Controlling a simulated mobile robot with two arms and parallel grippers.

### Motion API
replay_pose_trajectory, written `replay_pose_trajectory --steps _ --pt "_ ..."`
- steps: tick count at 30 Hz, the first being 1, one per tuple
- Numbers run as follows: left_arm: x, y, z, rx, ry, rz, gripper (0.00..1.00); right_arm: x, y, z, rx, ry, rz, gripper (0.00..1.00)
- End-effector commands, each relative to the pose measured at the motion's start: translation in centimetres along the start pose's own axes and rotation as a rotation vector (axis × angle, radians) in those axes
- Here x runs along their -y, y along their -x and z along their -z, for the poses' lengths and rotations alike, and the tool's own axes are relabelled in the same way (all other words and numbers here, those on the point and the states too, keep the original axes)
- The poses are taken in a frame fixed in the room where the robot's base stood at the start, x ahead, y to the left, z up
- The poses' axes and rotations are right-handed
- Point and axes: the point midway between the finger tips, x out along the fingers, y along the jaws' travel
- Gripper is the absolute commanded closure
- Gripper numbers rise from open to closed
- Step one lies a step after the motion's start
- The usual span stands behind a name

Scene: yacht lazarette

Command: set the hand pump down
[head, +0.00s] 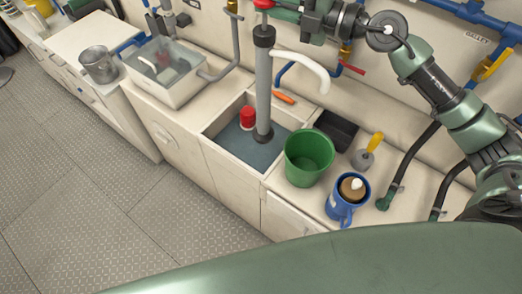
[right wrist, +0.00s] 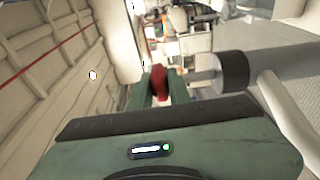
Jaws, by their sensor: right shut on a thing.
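The hand pump (head: 263,85) is a grey upright tube with a black collar, a curved white spout and a red handle at its top. My right gripper (head: 275,8) is shut on the red handle, near the top edge of the head view. The right wrist view shows the red handle between the fingers (right wrist: 158,85), with the pump's dark collar (right wrist: 234,70) and white spout to the right. The pump's dark foot is within the recessed basin (head: 226,148); I cannot tell whether it touches the floor. My left gripper is not in view.
A red object (head: 247,118) sits in the basin beside the pump. An orange-handled item (head: 284,97), a green bucket (head: 308,158), a black tray (head: 336,130) and a blue mug (head: 347,200) stand right of it. A clear bin (head: 160,85) and metal pot (head: 98,66) are left.

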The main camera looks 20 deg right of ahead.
Motion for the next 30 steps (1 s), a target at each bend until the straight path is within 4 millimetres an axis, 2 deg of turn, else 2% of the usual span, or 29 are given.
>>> replay_pose_trajectory --steps 5,18,30 --pt "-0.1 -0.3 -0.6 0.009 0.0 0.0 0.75 2.8 0.0 0.0 0.001 -0.006 -0.004 1.0" --pt "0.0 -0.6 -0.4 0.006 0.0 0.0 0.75 13.3 0.0 0.0 0.003 -0.006 -0.006 1.0" --pt "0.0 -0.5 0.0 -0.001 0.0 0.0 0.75 17.6 0.0 0.0 0.002 -0.004 -0.005 1.0"
